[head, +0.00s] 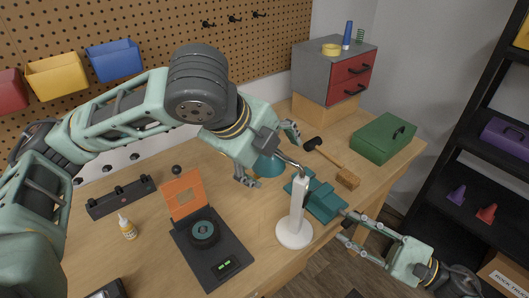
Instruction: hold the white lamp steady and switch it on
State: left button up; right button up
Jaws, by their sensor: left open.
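The white lamp has a round white base (294,233), an upright white post (298,207), a thin silver neck and what looks like a teal shade (268,167). It stands upright near the table's front edge. My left gripper (268,156) is open above and around the shade area, with one finger to each side; I cannot tell whether it touches the shade. My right gripper (342,226) is right of the post, apart from it, its fingers spread and pointing left with nothing between them. I cannot make out the lamp's switch.
A black device with an orange lid (184,194) lies left of the base. A glue bottle (127,227) is at left.

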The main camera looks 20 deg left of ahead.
aim_at(282, 171)
pick_arm(q)
jog(key=x, duration=0.5)
jog(key=shift+w+f, duration=0.1)
jog(key=shift+f, duration=0.15)
jog(key=shift+c, duration=0.3)
grip_shut()
jog(key=shift+f, duration=0.1)
dwell(0.4)
